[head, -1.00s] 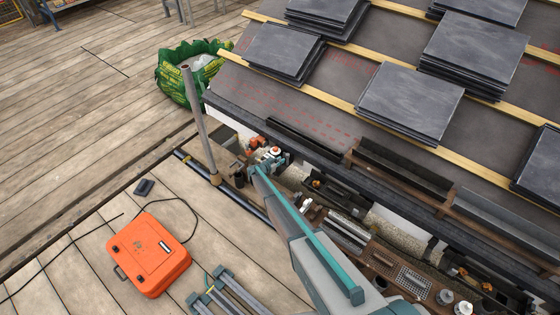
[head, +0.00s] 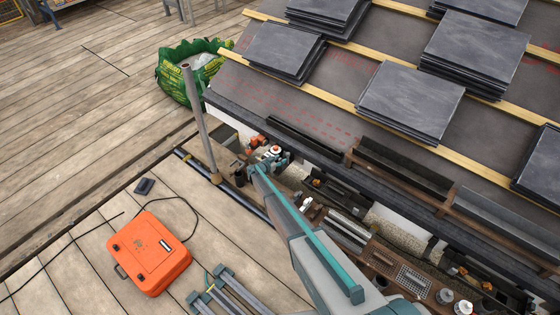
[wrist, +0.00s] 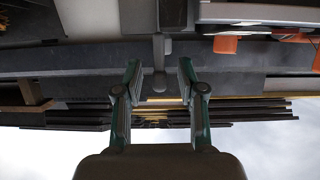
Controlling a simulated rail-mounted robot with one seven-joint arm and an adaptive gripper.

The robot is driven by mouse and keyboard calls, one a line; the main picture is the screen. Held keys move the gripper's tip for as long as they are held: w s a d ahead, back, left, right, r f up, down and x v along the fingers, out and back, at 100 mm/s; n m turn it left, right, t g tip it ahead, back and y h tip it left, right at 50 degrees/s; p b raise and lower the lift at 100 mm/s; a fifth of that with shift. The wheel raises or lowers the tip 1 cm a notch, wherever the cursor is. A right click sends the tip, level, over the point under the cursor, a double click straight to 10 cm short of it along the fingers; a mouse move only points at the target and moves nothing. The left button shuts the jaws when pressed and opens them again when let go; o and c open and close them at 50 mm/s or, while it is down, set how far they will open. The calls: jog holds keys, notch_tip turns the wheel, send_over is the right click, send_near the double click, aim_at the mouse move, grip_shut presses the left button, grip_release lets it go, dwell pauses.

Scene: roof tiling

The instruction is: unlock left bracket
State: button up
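In the wrist view, my gripper (wrist: 158,82) is open, with its two teal-sided fingers apart. A grey T-shaped lever (wrist: 158,50) stands between the fingers and points down in the picture, with its rounded end near the fingertips. I see gaps on both sides of it, and neither finger is clearly touching it. I cannot tell for sure whether this lever belongs to the left bracket. In the head view, my gripper (head: 270,160) is small at the far end of my teal and grey arm, beside the roof's lower edge. The bracket cannot be made out there.
A grey upright pole (head: 199,120) stands just left of my gripper. The dark gutter edge (head: 290,140) and stacked slates (head: 410,100) lie to the right. An orange case (head: 149,252) sits on the planks. A green bag (head: 178,75) stands behind the pole. Tools and trays crowd the ledge.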

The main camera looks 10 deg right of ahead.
jog(key=v, duration=1.1)
jog(key=shift+s, duration=0.2)
jog(key=shift+a+r, duration=0.15)
jog(key=a+n+t+y, duration=0.3)
jog(key=a+y, duration=0.6)
jog(key=a, duration=0.2)
jog(key=s+a+f+n+g+y, duration=0.2)
jog(key=s+n+g+y, duration=0.35)
jog(key=s, duration=1.45)
jog(key=s+d+g+h+b, duration=0.1)
jog(key=s+d+g, duration=0.35)
jog(key=s, duration=0.95)
jog(key=s+d+g, duration=0.3)
jog(key=s+d, duration=0.2)
jog(key=s, duration=0.8)
jog(key=s+d+r+g+h, duration=0.1)
jog(key=s+d, duration=0.3)
jog(key=s, duration=0.5)
jog(key=s+d+r+g+h, duration=0.1)
jog(key=s+d+r+g, duration=0.2)
jog(key=s, duration=0.6)
jog(key=s+d+r+g+h+b, duration=0.1)
jog(key=s+d+r, duration=0.3)
jog(key=s, duration=0.5)
jog(key=d+g, duration=0.1)
jog(key=d, duration=0.1)
jog(key=shift+s+d+n, duration=0.25)
jog(key=shift+d+n, duration=0.1)
jog(key=shift+d, duration=0.05)
